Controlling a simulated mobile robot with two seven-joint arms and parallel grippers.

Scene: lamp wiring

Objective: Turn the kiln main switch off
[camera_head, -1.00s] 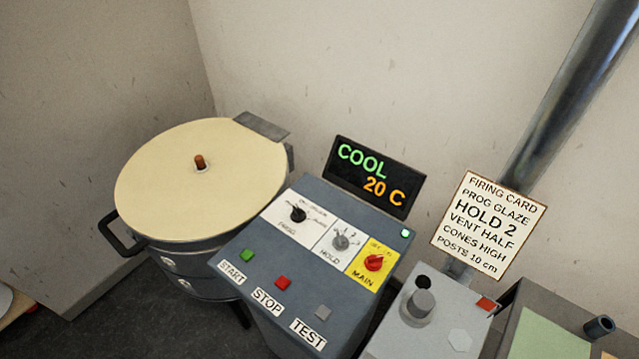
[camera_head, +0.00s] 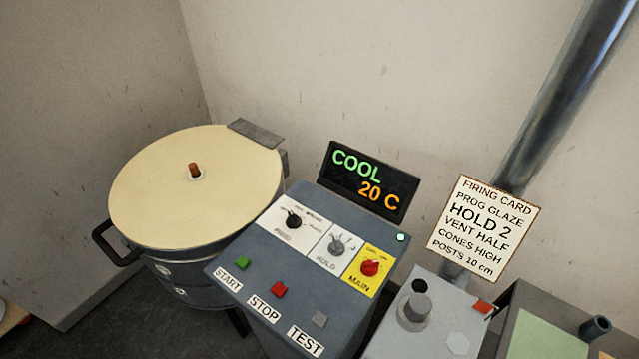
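The kiln main switch (camera_head: 370,267) is a red rotary knob on a yellow plate marked MAIN, at the right of the sloped blue-grey control panel (camera_head: 245,262). Its exact setting is too small to read. A small pale green lamp (camera_head: 401,238) is lit above it. The display (camera_head: 366,181) behind the panel reads COOL in green and 20 C in orange. The kiln (camera_head: 195,190) stands to the left with its cream lid closed. Neither of my grippers is in view.
Beside the main switch are the grey HOLD knob (camera_head: 337,246) and a black PROG knob (camera_head: 293,221). START, STOP and TEST buttons line the front edge. A firing card (camera_head: 485,228) and a grey box with a round knob (camera_head: 414,310) stand to the right.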

